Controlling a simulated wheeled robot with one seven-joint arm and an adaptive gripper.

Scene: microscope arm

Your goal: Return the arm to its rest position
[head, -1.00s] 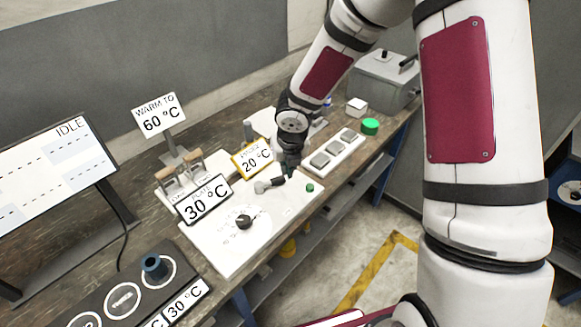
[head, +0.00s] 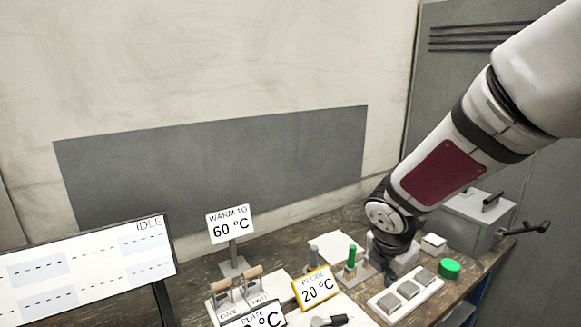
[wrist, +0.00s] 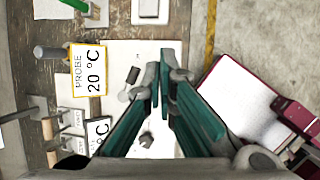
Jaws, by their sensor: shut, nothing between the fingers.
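My arm reaches in from the upper right of the head view and bends down at the wrist (head: 392,215) over the bench. My gripper's fingers are largely hidden there. In the wrist view my gripper (wrist: 163,82) has its two teal-padded fingers close together at the tips, with nothing between them. It hangs above the white control plate, apart from the things below as far as I can tell. The plate also shows in the head view (head: 345,308), with a dark-handled lever (head: 328,321) on it. The yellow-framed "PROBE 20 °C" sign (head: 315,289) stands left of my wrist.
A button strip (head: 405,296), a green button (head: 449,267) and a grey box (head: 478,222) lie near my wrist. A green-topped tube (head: 351,257) stands just left. The "WARM TO 60 °C" sign (head: 231,224) and "IDLE" screen (head: 85,268) are further left. The space above the bench's left is clear.

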